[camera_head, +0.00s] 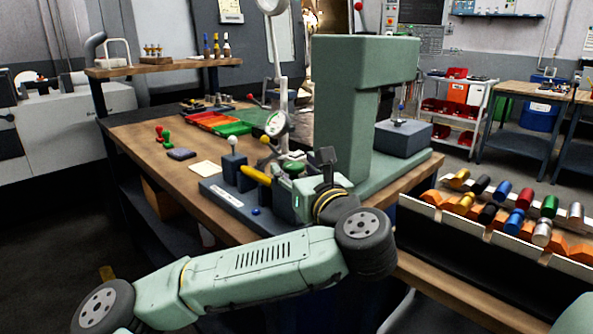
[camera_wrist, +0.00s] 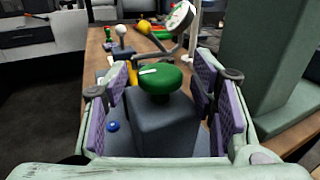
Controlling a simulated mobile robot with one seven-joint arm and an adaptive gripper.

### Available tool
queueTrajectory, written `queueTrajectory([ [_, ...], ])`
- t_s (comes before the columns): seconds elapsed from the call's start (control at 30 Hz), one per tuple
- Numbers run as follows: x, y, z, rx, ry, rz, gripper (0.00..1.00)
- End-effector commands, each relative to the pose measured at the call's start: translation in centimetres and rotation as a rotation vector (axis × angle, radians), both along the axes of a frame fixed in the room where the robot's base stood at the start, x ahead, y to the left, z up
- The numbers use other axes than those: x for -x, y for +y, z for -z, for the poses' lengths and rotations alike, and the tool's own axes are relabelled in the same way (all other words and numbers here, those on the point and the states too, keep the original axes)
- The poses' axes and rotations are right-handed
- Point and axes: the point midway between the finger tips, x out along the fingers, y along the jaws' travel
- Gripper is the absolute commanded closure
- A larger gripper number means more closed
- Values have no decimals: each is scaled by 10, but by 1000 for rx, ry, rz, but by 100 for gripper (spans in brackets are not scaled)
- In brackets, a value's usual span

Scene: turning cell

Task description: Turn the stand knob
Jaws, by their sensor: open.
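The stand knob (camera_wrist: 160,80) is a round green knob with a white pointer mark, on top of a dark grey block (camera_wrist: 163,127). It also shows small in the head view (camera_head: 292,167), just beyond my gripper. My gripper (camera_wrist: 160,92) is open. Its two purple-padded fingers stand to the left and right of the knob and block, with a visible gap on each side. I cannot tell contact with the knob; the fingers look apart from it.
A dial gauge (camera_head: 275,124) on a bent arm stands just behind the knob. A yellow handle (camera_head: 257,174) and a white-ball lever (camera_head: 232,144) stand to the left on the same base. A tall green column (camera_head: 343,120) rises close on the right.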

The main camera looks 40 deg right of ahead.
Motion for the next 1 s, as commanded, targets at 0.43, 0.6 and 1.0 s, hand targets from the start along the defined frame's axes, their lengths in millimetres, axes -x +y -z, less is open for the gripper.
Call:
queueTrajectory([
  [0.43, 0, 0, 0, 0, 0, 1, 73],
  [0.6, 0, 0, 0, 0, 0, 0, 84],
  [1.0, 0, 1, 0, 1, -1, 24, 94],
])
